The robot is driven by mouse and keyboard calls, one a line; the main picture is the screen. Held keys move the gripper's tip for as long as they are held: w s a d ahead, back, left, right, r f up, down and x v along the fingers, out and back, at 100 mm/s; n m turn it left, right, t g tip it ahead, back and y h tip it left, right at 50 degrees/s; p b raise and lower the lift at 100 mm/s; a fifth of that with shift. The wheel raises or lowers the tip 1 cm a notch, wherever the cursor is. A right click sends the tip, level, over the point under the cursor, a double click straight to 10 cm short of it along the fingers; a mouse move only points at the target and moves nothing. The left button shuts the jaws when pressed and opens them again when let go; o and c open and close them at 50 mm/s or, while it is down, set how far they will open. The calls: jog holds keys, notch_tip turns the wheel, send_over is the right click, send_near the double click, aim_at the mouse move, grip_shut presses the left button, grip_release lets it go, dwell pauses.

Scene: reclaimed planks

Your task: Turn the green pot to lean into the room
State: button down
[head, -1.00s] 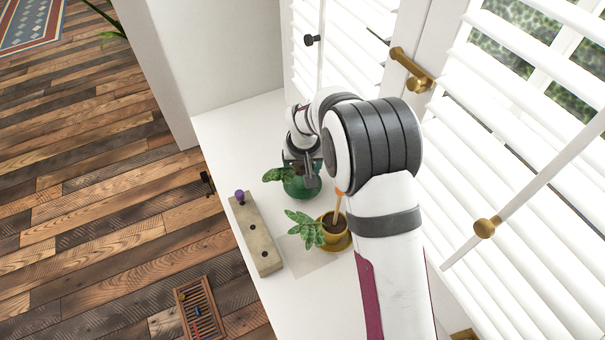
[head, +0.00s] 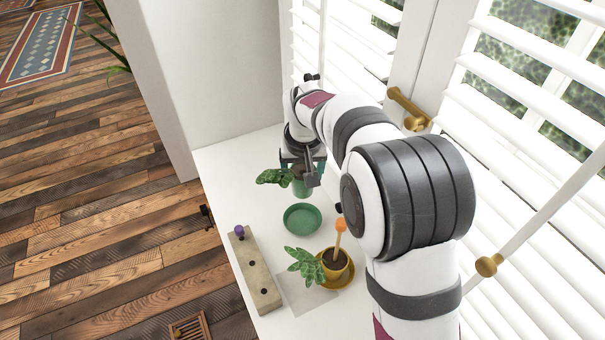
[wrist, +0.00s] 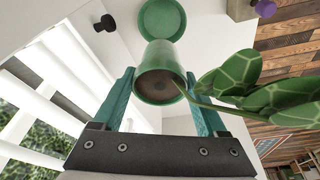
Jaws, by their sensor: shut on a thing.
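The green pot (head: 301,188) holds a plant whose broad leaves (head: 273,176) reach left, toward the floor side. My gripper (head: 300,168) is shut on the green pot and holds it above the white sill, behind its green saucer (head: 302,218). The saucer is empty and apart from the pot. In the wrist view the pot (wrist: 160,78) sits between my two teal fingers, its soil showing and its leaves (wrist: 255,85) stretching right. The empty saucer (wrist: 162,18) shows beyond it.
A mustard pot (head: 336,262) with a plant and an orange-handled tool (head: 339,232) stands nearer on the sill. A block with holes and a purple peg (head: 256,272) lies along the sill's left edge. White shutters (head: 530,125) with brass handles line the right.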

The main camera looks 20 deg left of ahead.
aim_at(300, 189)
notch_tip(300, 189, down, 10)
jog(key=m, duration=0.1)
jog(key=m+h, duration=0.1)
jog(key=m, duration=0.1)
jog(key=shift+r, duration=0.25)
jog(key=shift+f, duration=1.45)
grip_release()
jog(key=v, duration=1.4)
jog(key=shift+s+d+r, duration=0.1)
jog(key=shift+s+r, duration=0.05)
jog(key=shift+r, duration=0.2)
jog(key=s+d+r+m, duration=0.1)
jog(key=s+d+r, duration=0.15)
jog(key=d, duration=0.25)
jog(key=s+d+r+m+g, duration=0.1)
jog(key=s+d, duration=0.2)
jog(key=d, duration=0.2)
jog(key=s+d+r+m, duration=0.1)
jog(key=s+d+r, duration=0.15)
jog(key=d, duration=0.25)
jog(key=s+d+f+m+g, duration=0.1)
jog(key=s+d+m, duration=0.1)
jog(key=s, duration=0.7)
jog(key=s+d+f+m+g+y, duration=0.1)
jog(key=s+d, duration=0.4)
jog(key=s, duration=0.5)
jog(key=shift+s+f+m+y, duration=0.2)
jog(key=shift+f+m+y, duration=0.1)
jog(key=shift+m, duration=0.2)
